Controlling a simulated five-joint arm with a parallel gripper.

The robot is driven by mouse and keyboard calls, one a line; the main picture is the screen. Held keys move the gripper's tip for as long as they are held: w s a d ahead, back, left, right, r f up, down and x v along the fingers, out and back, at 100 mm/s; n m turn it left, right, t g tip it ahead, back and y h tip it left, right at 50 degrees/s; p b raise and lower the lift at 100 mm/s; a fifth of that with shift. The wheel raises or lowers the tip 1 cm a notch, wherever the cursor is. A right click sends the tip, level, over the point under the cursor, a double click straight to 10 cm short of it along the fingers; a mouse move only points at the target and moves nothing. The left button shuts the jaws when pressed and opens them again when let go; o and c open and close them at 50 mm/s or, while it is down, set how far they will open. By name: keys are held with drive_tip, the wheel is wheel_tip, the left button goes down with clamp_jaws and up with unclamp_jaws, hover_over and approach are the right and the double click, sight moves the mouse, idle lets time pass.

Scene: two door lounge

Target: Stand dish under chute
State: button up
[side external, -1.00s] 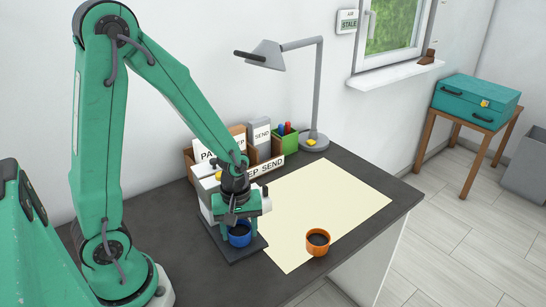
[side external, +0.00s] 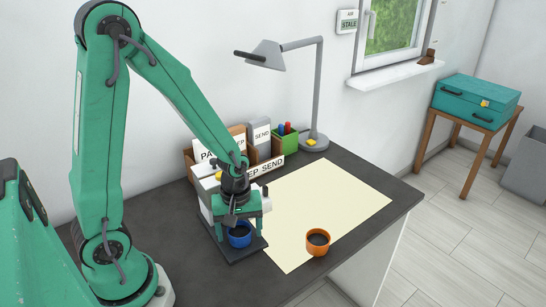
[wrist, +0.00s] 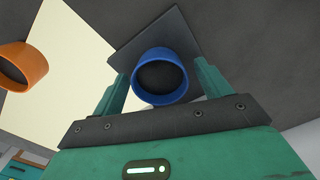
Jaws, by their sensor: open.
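A round blue dish (side external: 240,240) with a dark inside stands upright on a dark square plate (side external: 238,256) at the foot of a white unit (side external: 205,203), mostly hidden behind my arm. No chute can be made out clearly. My gripper (side external: 241,224) is open, low over the blue dish. In the wrist view the blue dish (wrist: 160,98) lies between the two spread fingers, with a gap on each side. An orange dish (side external: 318,242), dark inside, stands apart near the front edge of the cream mat.
The cream mat (side external: 320,205) is largely bare. Sorting boxes (side external: 230,145), a green pen holder (side external: 286,140) and a grey lamp (side external: 318,90) stand along the wall behind. A teal case (side external: 475,100) sits on a separate wooden stand at right.

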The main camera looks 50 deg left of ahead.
wheel_tip(320, 180, up, 12)
idle(0.9)
drive_tip(key=shift+r, duration=0.1)
idle(0.4)
wheel_tip(320, 180, up, 10)
drive_tip(key=m+t, duration=0.6)
drive_tip(key=m, duration=0.7)
hover_over(239, 229)
drive_tip(key=s+d, duration=0.1)
drive_tip(key=s, duration=0.5)
drive_tip(key=shift+w+d+r, duration=0.15)
drive_tip(key=shift+d, duration=0.05)
